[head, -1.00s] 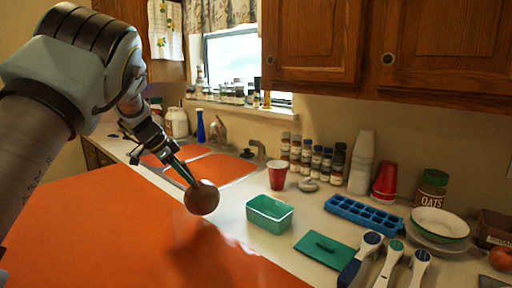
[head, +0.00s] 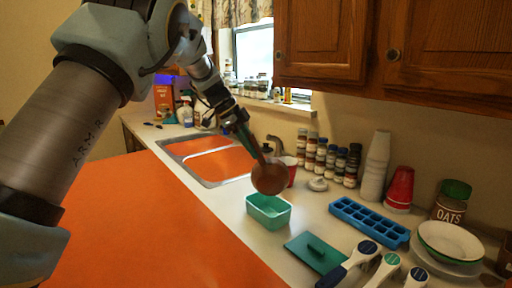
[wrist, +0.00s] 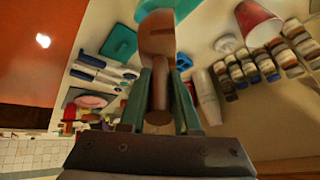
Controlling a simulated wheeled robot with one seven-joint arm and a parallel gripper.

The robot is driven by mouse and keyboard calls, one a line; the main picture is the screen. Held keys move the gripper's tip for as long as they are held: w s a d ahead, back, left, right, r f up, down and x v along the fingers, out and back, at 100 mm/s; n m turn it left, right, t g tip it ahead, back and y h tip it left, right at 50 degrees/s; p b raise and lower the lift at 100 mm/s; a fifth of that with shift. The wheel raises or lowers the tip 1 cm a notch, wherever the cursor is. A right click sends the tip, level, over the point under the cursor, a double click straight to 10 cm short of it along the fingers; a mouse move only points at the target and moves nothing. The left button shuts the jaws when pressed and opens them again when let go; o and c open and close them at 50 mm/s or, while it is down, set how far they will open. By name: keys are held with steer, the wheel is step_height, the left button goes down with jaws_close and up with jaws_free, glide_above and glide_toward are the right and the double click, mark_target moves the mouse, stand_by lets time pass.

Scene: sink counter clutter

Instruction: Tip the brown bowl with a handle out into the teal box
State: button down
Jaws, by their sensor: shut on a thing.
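The brown bowl with a handle (head: 270,177) hangs in the air above the teal box in the head view. My gripper (head: 256,147) is shut on its handle, which shows between the fingers in the wrist view (wrist: 158,88). The bowl looks tilted, but its inside is hidden, so I cannot tell what it holds. The open teal box (head: 268,222) stands on the white counter just below the bowl. The part of its inside that shows looks empty; the bowl covers some of its back edge.
A teal lid (head: 318,252) lies right of the box, with a blue ice tray (head: 368,222) behind it. A red cup (head: 291,170) and spice jars (head: 321,160) stand behind. The sink (head: 210,157) is at left. Handled utensils (head: 350,262) lie at front right.

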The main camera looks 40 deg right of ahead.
steer(key=s+a+f+m+t+h+b, duration=0.1)
steer(key=s+a+f+t+h+b, duration=0.1)
steer(key=s+a+t+h+b, duration=0.1)
steer(key=shift+s+a+f+m+t+h+b, duration=0.35)
steer(key=shift+s+a+h, duration=0.25)
steer(key=shift+s+a, duration=0.6)
steer(key=shift+s+a+f+b, duration=0.1)
steer(key=shift+s+f+b, duration=0.05)
steer(key=shift+b, duration=0.7)
steer(key=b, duration=0.2)
steer(key=shift+s+a+f+b, duration=0.15)
steer(key=shift+f+b, duration=0.05)
steer(key=shift+b, duration=0.15)
steer(key=b, duration=0.2)
steer(key=shift+s+a+f+m+t+h+b, duration=0.15)
steer(key=shift+s+f+m+t+h+b, duration=0.1)
steer(key=shift+t+h+b, duration=0.15)
